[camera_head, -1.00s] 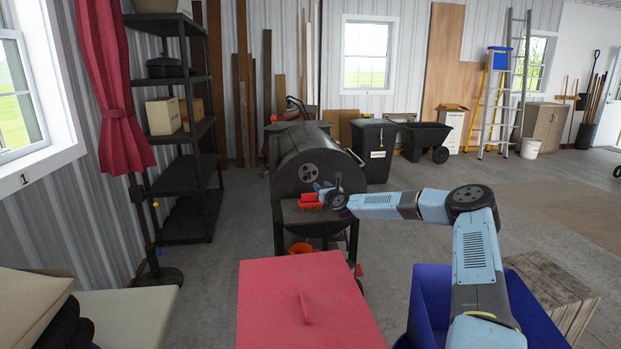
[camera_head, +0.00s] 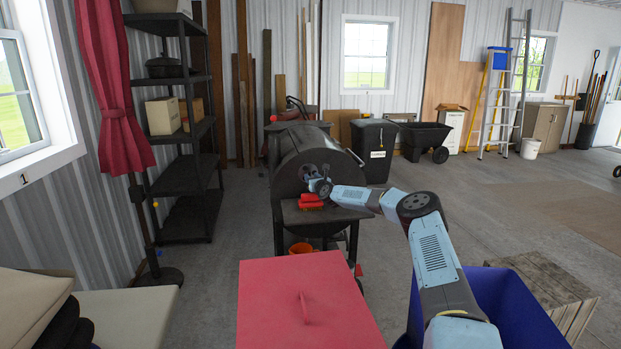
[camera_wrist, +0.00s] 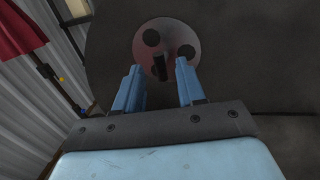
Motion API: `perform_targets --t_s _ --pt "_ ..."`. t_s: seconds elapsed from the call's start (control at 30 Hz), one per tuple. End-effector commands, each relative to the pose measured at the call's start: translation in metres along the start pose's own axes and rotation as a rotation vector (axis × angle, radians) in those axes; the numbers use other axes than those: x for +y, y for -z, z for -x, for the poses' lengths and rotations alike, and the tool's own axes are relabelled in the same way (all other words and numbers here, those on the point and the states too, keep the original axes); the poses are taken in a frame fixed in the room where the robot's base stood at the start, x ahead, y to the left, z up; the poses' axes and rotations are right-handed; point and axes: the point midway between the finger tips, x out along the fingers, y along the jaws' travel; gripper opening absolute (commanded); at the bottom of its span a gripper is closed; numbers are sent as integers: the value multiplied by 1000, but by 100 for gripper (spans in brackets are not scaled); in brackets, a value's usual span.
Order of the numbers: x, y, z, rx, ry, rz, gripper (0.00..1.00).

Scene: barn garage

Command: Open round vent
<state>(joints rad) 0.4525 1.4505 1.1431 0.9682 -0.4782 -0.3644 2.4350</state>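The round vent (camera_wrist: 166,48) is a grey disc with dark round holes and a small dark tab in its middle, on the end face of the black barrel grill (camera_head: 300,160). In the head view the vent (camera_head: 308,171) is partly hidden by my gripper (camera_head: 314,180). In the wrist view my gripper (camera_wrist: 158,84) points at the vent. Its two blue fingers are apart, with the tab showing between and just beyond their tips. I cannot tell whether the fingers touch the vent. Nothing is held.
A red object (camera_head: 311,201) lies on the grill's front shelf, below my gripper. A red lidded box (camera_head: 300,310) and a blue bin (camera_head: 510,300) stand in front. A black shelf rack (camera_head: 185,130) is at left. Open floor lies to the right.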

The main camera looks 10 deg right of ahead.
Motion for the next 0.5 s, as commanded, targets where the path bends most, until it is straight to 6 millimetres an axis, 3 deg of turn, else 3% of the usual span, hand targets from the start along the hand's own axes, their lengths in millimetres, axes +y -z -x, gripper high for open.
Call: perform_targets --t_s 0.2,0.5 --pt "0 -1 -17 -2 1 0 39" --pt "0 0 -24 0 1 0 39"
